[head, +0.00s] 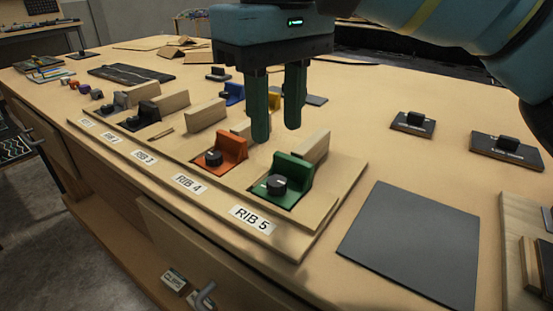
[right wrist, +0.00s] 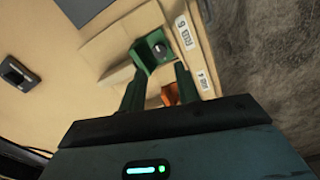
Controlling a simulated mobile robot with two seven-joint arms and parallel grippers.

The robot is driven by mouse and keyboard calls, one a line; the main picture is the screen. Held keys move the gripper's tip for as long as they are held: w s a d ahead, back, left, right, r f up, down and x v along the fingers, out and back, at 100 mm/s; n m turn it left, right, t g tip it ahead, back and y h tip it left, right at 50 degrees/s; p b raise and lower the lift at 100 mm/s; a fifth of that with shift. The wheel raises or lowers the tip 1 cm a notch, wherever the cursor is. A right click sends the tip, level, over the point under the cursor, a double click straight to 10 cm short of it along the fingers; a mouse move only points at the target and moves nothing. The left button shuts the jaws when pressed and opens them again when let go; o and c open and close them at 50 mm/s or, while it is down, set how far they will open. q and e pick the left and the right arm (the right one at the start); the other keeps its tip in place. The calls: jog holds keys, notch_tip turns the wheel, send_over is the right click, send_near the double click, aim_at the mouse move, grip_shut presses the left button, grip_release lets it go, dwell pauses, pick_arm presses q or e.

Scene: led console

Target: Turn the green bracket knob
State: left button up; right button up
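The green bracket (head: 295,171) stands at the RIB 5 label on the wooden board, with a round black knob (head: 277,185) on its front. In the right wrist view the green bracket (right wrist: 148,50) and its knob (right wrist: 160,48) show beyond the fingertips. My right gripper (head: 275,134) is above and behind the bracket in the head view, its two green fingers pointing down, apart, with nothing between them. In the right wrist view the right gripper (right wrist: 159,75) is open, its fingers apart from the bracket. My left gripper is not in view.
An orange bracket (head: 226,152) with a knob stands at RIB 4, close to the left. A wooden block (head: 312,146) rises behind the green bracket. A dark flat mat (head: 412,240) lies to the right. Black switches (head: 416,121) sit further back.

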aim_at(277, 180)
jog(key=shift+f, duration=0.55)
notch_tip(277, 180, down, 6)
jog(key=shift+w+r+b, duration=0.1)
jog(key=shift+r+b, duration=0.05)
jog(key=shift+b, duration=0.85)
jog(key=shift+f, duration=0.5)
grip_shut()
